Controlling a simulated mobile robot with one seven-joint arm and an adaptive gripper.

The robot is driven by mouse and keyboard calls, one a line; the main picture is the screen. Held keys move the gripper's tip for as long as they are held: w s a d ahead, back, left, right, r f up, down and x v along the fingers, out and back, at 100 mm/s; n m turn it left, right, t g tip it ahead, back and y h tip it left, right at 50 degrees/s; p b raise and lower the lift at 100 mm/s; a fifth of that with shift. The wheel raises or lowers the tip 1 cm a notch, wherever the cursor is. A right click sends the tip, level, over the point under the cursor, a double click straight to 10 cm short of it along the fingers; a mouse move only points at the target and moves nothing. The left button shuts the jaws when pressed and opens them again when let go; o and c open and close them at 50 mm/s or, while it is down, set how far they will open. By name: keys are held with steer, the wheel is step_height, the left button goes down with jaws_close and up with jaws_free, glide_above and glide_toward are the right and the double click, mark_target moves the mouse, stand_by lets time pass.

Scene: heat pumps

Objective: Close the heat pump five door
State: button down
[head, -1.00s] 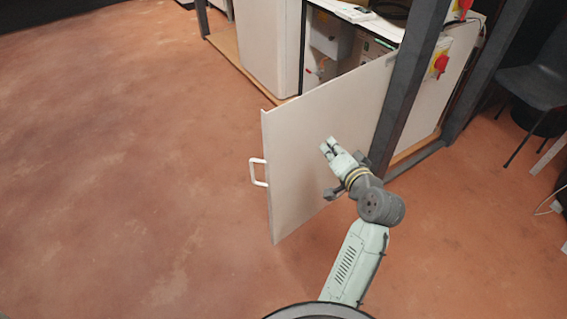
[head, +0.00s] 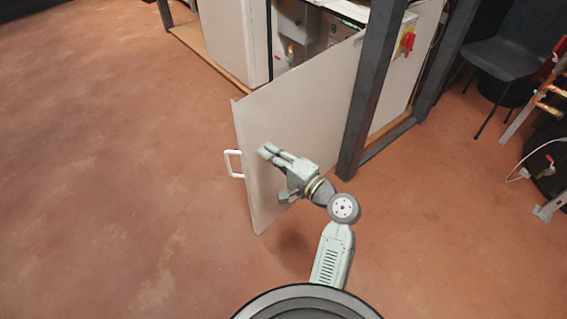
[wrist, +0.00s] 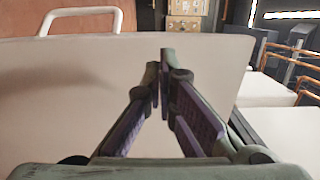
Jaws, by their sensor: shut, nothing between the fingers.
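The heat pump door (head: 300,125) is a pale flat panel, swung wide open from the cabinet (head: 340,22). Its white handle (head: 233,163) sticks out at the free left edge. My gripper (head: 266,151) is shut and empty, in front of the door's near face and close to its free edge; I cannot tell whether it touches. In the wrist view the shut fingers (wrist: 162,75) point at the door panel (wrist: 60,95), with the handle (wrist: 80,18) above the door's edge at upper left.
A dark upright post (head: 370,90) stands beside the door at the right. A red switch (head: 406,43) is on the panel behind it. A dark chair (head: 505,50) and copper pipes (head: 550,105) are further right. The floor at left is clear.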

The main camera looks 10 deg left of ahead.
mark_target(247, 137)
steer(key=shift+x, duration=2.7)
